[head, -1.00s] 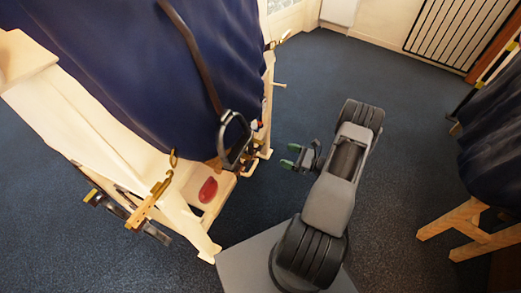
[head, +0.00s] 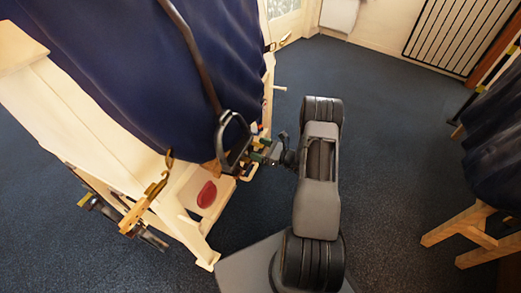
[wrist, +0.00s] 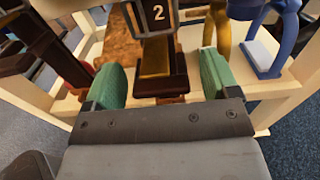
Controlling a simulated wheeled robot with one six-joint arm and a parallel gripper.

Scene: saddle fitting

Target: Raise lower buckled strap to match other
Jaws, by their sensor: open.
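A brown strap (head: 188,45) hangs down the navy cloth-covered side of the rack in the head view. A dark stirrup (head: 233,140) hangs at its lower end. I cannot make out a buckle, and no second strap to compare with is clearly in view. My gripper (head: 262,153) is just right of the stirrup, partly behind it. In the wrist view my gripper (wrist: 160,82) has its green fingertips wide apart. A dark plate marked 2 (wrist: 157,14) and a brown block with a gold-coloured post (wrist: 155,68) lie between and beyond them. Contact cannot be told.
The cream wooden rack (head: 90,125) has a low shelf with a red oval object (head: 207,194). The wrist view shows a yellow loop (wrist: 219,32) and a blue stand (wrist: 280,38) close on the right. Carpet is clear on the right; another wooden stand (head: 470,235) is beyond.

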